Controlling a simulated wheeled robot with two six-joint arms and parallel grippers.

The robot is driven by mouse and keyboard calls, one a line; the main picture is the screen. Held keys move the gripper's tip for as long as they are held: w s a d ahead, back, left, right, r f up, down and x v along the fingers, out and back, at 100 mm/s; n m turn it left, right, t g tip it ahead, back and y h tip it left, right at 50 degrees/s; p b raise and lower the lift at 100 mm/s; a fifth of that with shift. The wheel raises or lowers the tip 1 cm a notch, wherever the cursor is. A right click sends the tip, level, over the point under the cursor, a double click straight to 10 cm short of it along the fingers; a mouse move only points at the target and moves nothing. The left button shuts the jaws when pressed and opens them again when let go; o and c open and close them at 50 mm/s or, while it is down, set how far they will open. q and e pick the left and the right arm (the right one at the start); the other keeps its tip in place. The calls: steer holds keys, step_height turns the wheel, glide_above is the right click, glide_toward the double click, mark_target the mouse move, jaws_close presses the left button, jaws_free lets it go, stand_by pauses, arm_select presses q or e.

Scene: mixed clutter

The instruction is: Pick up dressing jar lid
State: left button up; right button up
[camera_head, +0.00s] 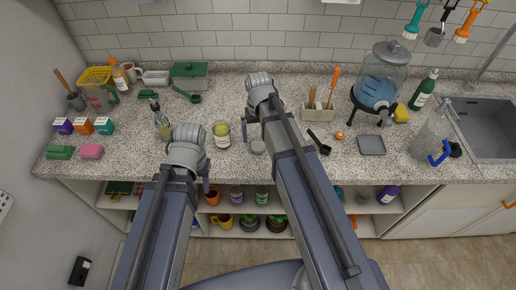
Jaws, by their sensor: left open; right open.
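A small glass jar (221,134) with yellow-green contents, likely the dressing jar, stands upright on the speckled counter between my two arms. A small round grey disc (258,147) lies on the counter to its right, beside my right forearm; it looks like a lid, but I cannot be sure it is the dressing jar's. My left gripper (206,182) is at the counter's front edge, left of and nearer than the jar, mostly hidden by its wrist. My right gripper (245,126) is just right of the jar, partly hidden by its arm. Both are open and nothing shows in them.
A black scoop (319,142), a utensil holder (318,113) and a drink dispenser (380,82) are to the right. A grey tray (371,145) lies near the front; the sink (488,135) is far right. Open shelves hold mugs below.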

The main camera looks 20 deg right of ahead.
mark_target(258, 144)
step_height(258, 144, down, 5)
steer(key=b, duration=0.4)
steer(key=shift+w+a+r, duration=0.1)
steer(key=shift+r, duration=0.1)
steer(key=shift+r, duration=0.1)
steer(key=shift+c, duration=0.4)
steer(key=c, duration=1.3)
steer(key=shift+o, duration=0.2)
steer(key=shift+r, duration=0.1)
step_height(258, 144, up, 10)
steer(key=p, duration=1)
steer(key=shift+p, duration=0.3)
